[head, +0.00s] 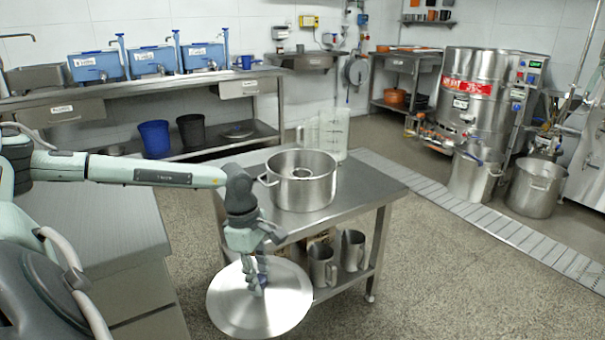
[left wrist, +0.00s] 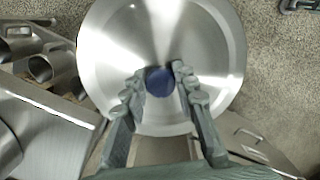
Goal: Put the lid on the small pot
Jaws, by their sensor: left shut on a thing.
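The small pot (head: 303,184), a steel pot with side handles, stands open on the steel table (head: 363,191) in the middle of the head view. The lid (head: 231,306) is a round steel disc with a dark blue knob (left wrist: 160,82). My left gripper (head: 260,285) is shut on the lid's knob, and its two fingers (left wrist: 157,79) flank the knob in the left wrist view. The lid hangs in front of the table, below the tabletop and nearer to me than the pot. My right gripper is in neither view.
Clear measuring jugs (head: 334,133) stand behind the pot. Steel jugs (head: 353,250) stand on the table's lower shelf, close to the lid. A grey counter (head: 110,240) is at the left. The tabletop right of the pot is bare.

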